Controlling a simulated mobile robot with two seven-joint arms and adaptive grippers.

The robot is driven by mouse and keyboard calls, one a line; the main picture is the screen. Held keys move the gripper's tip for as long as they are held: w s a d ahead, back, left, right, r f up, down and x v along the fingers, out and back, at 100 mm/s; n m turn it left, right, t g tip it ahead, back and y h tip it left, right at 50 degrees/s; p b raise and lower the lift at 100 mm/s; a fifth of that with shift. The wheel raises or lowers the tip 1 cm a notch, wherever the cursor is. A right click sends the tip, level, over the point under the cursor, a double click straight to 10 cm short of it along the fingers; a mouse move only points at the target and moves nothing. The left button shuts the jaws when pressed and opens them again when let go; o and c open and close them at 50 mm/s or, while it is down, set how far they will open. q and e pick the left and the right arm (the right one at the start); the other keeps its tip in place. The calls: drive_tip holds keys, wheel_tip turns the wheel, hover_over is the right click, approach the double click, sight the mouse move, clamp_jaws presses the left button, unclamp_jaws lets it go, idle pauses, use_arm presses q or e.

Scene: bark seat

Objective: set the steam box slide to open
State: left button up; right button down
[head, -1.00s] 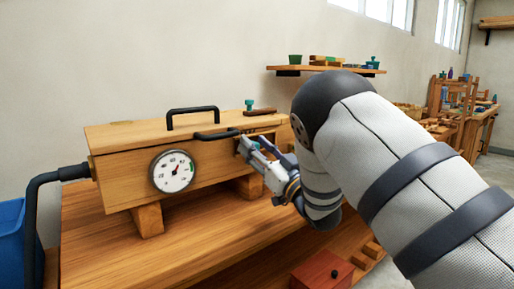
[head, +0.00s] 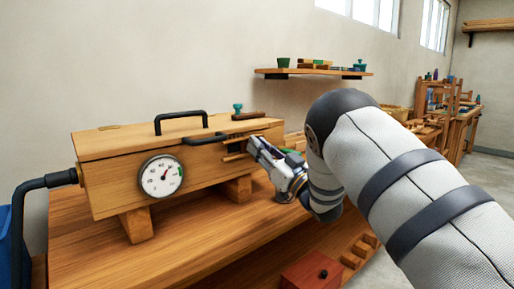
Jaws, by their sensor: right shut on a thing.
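The steam box (head: 110,185) is a long wooden box on short legs, with a round dial gauge (head: 161,176) on its front. The slide is at the right end of the front, where dark slots (head: 236,147) show just left of my gripper. My right gripper (head: 252,147) is at this spot, shut on the slide's small grip, which the fingers mostly hide. The slide's exact position is hard to read. My left gripper is not in view.
A black front handle (head: 208,138) and a lid handle (head: 181,117) stick out from the box. A black hose (head: 35,184) joins its left end. A red box (head: 312,271) stands low in front. The bench top (head: 190,235) before the steam box is clear.

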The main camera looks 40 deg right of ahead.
drive_tip(key=c, duration=1.5)
unclamp_jaws()
drive_tip(key=shift+d, duration=0.3)
drive_tip(key=shift+a, duration=0.1)
drive_tip(key=v, duration=1.2)
drive_tip(key=shift+s+r, duration=0.1)
